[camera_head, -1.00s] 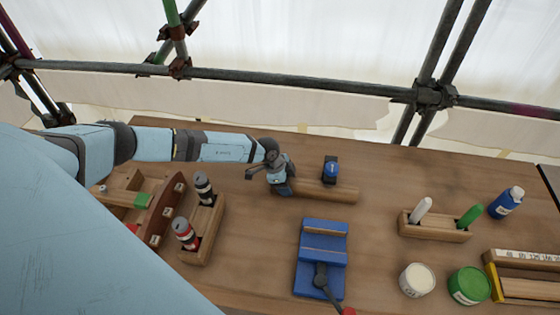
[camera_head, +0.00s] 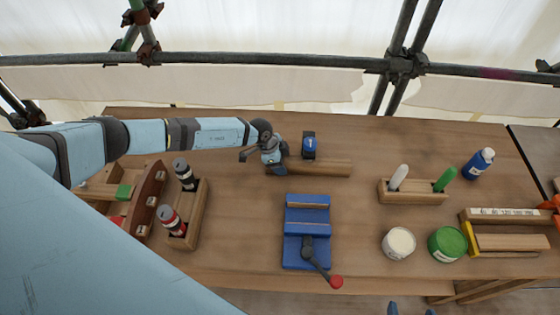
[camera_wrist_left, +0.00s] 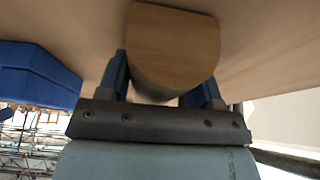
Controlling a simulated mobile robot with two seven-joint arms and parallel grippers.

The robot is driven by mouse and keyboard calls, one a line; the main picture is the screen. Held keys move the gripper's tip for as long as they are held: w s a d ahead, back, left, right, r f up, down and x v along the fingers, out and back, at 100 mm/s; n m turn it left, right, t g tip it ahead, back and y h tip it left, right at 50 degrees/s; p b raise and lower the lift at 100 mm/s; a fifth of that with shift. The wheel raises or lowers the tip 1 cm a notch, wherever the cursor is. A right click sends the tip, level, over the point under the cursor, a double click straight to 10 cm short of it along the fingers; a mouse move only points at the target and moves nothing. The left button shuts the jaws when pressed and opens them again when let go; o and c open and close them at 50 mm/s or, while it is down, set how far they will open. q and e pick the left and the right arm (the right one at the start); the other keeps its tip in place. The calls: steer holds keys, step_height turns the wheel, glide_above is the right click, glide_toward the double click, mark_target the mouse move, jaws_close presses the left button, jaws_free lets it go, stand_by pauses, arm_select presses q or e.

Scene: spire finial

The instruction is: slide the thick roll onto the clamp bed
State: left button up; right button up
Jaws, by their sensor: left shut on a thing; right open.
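The thick roll (camera_head: 322,168) is a plain wooden cylinder lying crosswise on the bench, behind the clamp. My left gripper (camera_head: 276,161) is shut on its left end. In the left wrist view the roll's round end (camera_wrist_left: 174,45) sits between the two blue fingers (camera_wrist_left: 163,82). The blue clamp bed (camera_head: 306,216) lies in front of the roll, apart from it, with a dark lever ending in a red knob (camera_head: 336,282). My right gripper (camera_head: 411,310) shows only as two separated blue fingertips at the bottom edge; the rest is out of view.
A small blue stand (camera_head: 309,146) is just behind the roll. A marker block (camera_head: 411,190), a white tub (camera_head: 398,243), a green tub (camera_head: 447,244) and a blue bottle (camera_head: 478,164) are at right.

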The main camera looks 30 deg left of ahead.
arm_select(q)
steer(key=o, duration=1.2)
